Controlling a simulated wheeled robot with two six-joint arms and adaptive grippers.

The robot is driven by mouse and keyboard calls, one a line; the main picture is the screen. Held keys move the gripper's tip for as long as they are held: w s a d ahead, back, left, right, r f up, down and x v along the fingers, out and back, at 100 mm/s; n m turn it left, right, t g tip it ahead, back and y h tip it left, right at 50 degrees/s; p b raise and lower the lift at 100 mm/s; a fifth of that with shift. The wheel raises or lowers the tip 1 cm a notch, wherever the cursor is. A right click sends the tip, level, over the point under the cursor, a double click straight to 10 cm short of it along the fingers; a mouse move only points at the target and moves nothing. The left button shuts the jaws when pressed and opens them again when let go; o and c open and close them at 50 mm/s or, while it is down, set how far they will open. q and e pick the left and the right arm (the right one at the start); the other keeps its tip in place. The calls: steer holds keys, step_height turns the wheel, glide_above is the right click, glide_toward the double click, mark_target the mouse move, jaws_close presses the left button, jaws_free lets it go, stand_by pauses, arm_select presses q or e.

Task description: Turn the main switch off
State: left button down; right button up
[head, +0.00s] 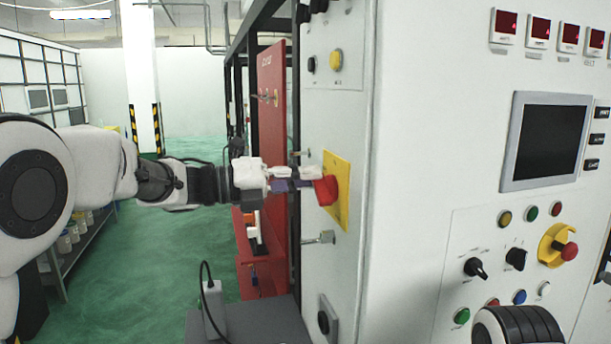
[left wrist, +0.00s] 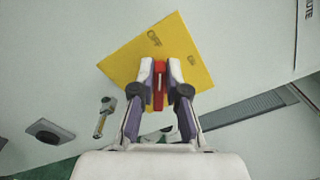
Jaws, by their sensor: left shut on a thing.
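The main switch is a red handle (head: 326,190) on a yellow plate (head: 343,172), on the narrow side of the white cabinet. My left gripper (head: 305,180) reaches it from the left and is shut on the red handle. In the left wrist view, the fingertips (left wrist: 160,72) hold the red handle (left wrist: 159,90) from both sides, in front of the yellow plate (left wrist: 125,62). My right gripper is not in view.
The cabinet front carries a dark screen (head: 545,141), several knobs and buttons, and a red emergency button on a yellow base (head: 553,246). A silver handle (head: 320,238) sticks out below the switch. A red panel (head: 272,130) stands behind. Green floor (head: 160,265) is free at left.

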arm_select(q)
steer(key=shift+n, duration=0.5)
steer(key=shift+w, duration=0.1)
steer(key=c, duration=1.2)
jaws_free()
steer(key=shift+f, duration=0.1)
steer(key=v, duration=1.2)
